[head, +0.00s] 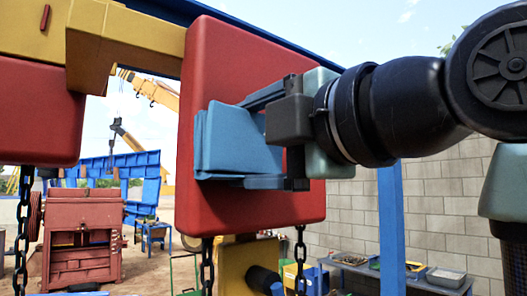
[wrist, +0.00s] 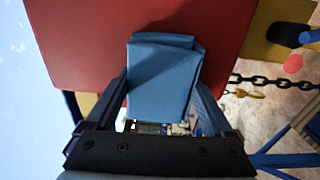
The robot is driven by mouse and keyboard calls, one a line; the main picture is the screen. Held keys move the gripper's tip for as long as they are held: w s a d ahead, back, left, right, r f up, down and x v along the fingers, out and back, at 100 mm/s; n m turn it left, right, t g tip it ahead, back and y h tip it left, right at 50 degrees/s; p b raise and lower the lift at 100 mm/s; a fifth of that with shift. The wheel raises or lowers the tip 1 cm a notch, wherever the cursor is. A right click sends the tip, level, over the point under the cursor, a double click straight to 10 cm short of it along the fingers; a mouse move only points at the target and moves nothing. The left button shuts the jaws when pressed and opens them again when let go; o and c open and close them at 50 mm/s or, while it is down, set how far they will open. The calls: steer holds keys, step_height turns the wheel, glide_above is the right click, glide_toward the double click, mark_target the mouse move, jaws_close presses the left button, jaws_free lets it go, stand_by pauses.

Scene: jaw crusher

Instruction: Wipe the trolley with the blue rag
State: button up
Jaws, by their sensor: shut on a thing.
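The trolley (head: 225,70) is a large red rounded plate hanging at the blue and yellow overhead beam. Its red face also fills the upper part of the wrist view (wrist: 85,50). My gripper (head: 240,143) reaches in from the right and is shut on the blue rag (head: 225,140), a folded light-blue cloth. The rag stands out between the two fingers in the wrist view (wrist: 160,80). It is in front of the red face, at or very close to it; I cannot tell whether they touch. The part of the face behind the rag and fingers is hidden.
A second red block (head: 40,115) hangs at the left below a yellow beam (head: 125,40). Chains (head: 208,265) hang beneath. A blue post (head: 391,220) stands to the right, before a grey block wall (head: 445,200). A table with trays (head: 445,278) is low right. A red machine (head: 82,235) stands left.

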steer(key=shift+s+a, duration=0.3)
steer(key=shift+a, duration=0.15)
steer(key=shift+b+v, duration=0.55)
steer(key=shift+v, duration=2.4)
